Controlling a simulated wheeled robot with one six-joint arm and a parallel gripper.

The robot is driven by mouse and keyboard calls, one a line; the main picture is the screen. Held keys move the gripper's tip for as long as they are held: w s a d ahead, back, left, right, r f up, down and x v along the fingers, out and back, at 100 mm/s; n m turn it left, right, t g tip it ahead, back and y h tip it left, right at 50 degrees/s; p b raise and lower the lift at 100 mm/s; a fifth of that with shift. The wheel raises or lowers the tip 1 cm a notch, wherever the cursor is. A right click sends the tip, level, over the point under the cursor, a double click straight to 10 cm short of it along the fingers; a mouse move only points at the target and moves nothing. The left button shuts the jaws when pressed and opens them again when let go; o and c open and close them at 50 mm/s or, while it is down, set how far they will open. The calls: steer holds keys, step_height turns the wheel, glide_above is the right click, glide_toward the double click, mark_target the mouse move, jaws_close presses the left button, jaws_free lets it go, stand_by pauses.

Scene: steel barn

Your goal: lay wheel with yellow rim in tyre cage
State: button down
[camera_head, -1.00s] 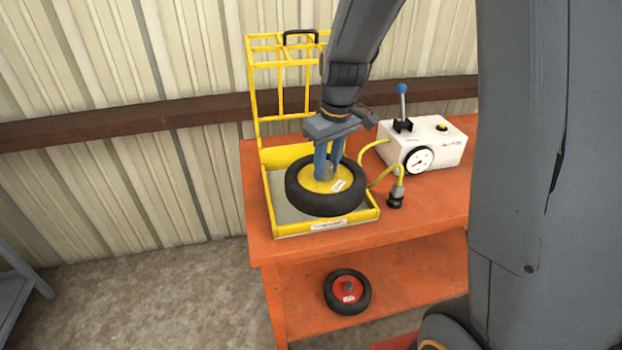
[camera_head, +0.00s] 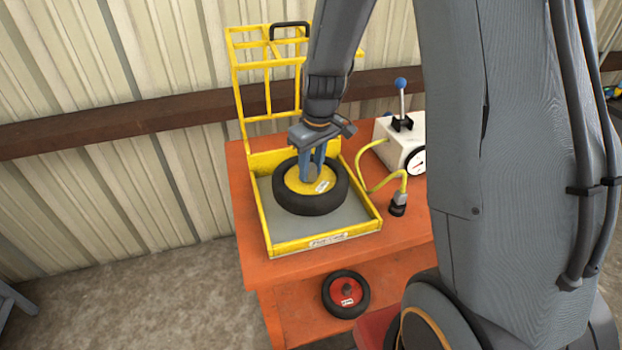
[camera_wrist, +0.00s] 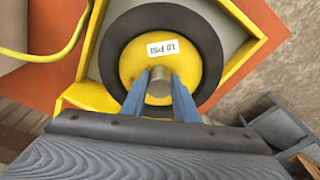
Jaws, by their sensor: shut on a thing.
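The wheel with yellow rim (camera_head: 334,197) has a black tyre and a white label; in the wrist view (camera_wrist: 203,60) the label reads "10 PSI". It is flat, inside the outline of the tyre cage's tray, toward the back. Whether it touches the grey floor is hard to tell. The yellow tyre cage (camera_head: 278,246) stands on the orange bench with its barred lid (camera_head: 248,90) raised at the back. My gripper (camera_head: 312,172) points down from above, its blue fingers shut on the wheel's grey hub (camera_wrist: 160,84).
A white box with a gauge and blue-knobbed lever (camera_head: 397,135) stands right of the cage. Its yellow hose ends in a black fitting (camera_head: 398,205) near the cage's right wall. A red-rimmed wheel (camera_head: 346,294) is on the lower shelf of the orange bench (camera_head: 245,190).

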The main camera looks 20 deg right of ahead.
mark_target(311, 180)
steer(key=shift+f+p, duration=0.45)
steer(key=shift+f, duration=1.6)
steer(key=shift+f, duration=0.15)
steer(key=c, duration=1.4)
jaws_free()
step_height(311, 180, up, 12)
steer(key=s+b, duration=0.2)
steer(key=b, duration=0.1)
steer(key=s+f+m, duration=0.1)
steer(key=s, duration=0.4)
steer(key=s+f+m, duration=0.1)
steer(key=s+m, duration=0.1)
steer(key=s, duration=0.3)
steer(key=s+f+m, duration=0.1)
steer(key=s, duration=0.4)
steer(key=shift+s+f+m+h, duration=0.1)
steer(key=shift+s+m+h, duration=0.05)
steer(key=shift+m+h, duration=0.15)
